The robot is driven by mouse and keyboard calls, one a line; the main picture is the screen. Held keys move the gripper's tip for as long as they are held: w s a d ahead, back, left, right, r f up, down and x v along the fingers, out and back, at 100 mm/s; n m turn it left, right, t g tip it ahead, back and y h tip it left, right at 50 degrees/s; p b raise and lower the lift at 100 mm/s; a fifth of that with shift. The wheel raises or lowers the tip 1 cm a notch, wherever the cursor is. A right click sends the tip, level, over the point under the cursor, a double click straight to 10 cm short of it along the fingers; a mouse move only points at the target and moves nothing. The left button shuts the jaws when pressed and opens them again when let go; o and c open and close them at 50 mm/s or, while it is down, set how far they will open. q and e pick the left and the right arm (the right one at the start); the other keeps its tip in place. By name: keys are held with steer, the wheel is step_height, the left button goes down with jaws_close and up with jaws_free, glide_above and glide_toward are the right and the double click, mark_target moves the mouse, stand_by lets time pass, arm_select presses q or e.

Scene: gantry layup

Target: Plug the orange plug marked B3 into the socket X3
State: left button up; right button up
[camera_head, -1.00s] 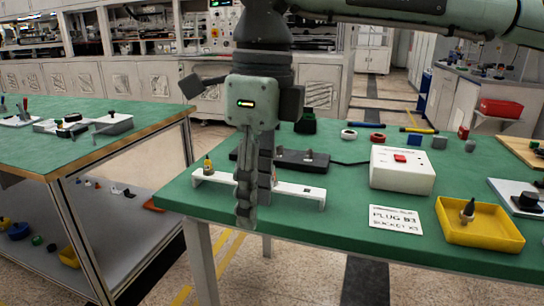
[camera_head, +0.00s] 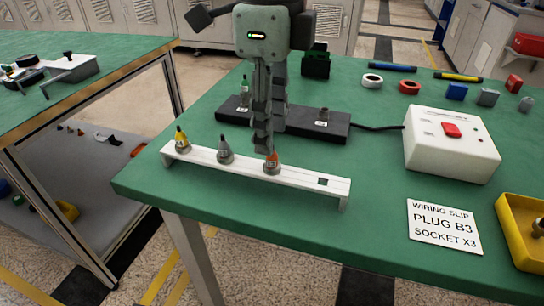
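The orange plug (camera_head: 273,158) stands in the white rack (camera_head: 300,182), beside a grey plug (camera_head: 224,150) and a yellow plug (camera_head: 182,140). An empty hole shows at the rack's right end. My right gripper (camera_head: 267,148) points down with its fingertips at the orange plug's top, partly covering it. I cannot tell whether its fingers touch the plug. The black socket strip (camera_head: 300,124) lies behind the rack. It has a grey plug-like part (camera_head: 244,94) at its left and a socket (camera_head: 323,116) at its right; its middle is hidden behind my gripper. My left gripper is out of view.
The wiring slip (camera_head: 444,226) reads plug B3, socket X3. A white box with a red button (camera_head: 450,145) stands right of the strip, joined by a cable. A yellow tray (camera_head: 516,236) is at the right edge. Tape rolls and small blocks lie behind. The front-middle table is clear.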

mark_target(272, 162)
steer(key=f, duration=0.4)
steer(key=shift+s+d+f, duration=0.1)
steer(key=shift+s, duration=0.1)
steer(key=shift+c, duration=0.5)
jaws_close()
